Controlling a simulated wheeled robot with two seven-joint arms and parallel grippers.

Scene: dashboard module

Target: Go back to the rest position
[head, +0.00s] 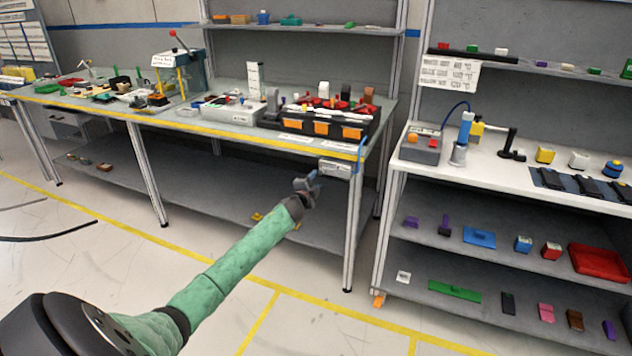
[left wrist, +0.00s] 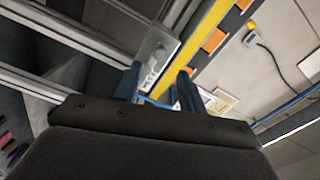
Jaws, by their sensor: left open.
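My left gripper (head: 308,184) is at the end of the green-sleeved arm, in front of the long workbench (head: 225,128) and a little below its yellow front edge. In the left wrist view the two dark fingers of the gripper (left wrist: 160,86) stand apart with nothing held between them. Beyond the fingers are a grey box with a round button (left wrist: 154,60) and the yellow bench edge (left wrist: 205,40). My right arm and right gripper do not show in either view.
The workbench carries a black tray with orange-fronted bins (head: 320,128) and a lever press (head: 180,68). A grey control box (head: 334,168) hangs under its front edge, close to my gripper. A shelf unit (head: 505,180) stands at the right. The floor in front is clear.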

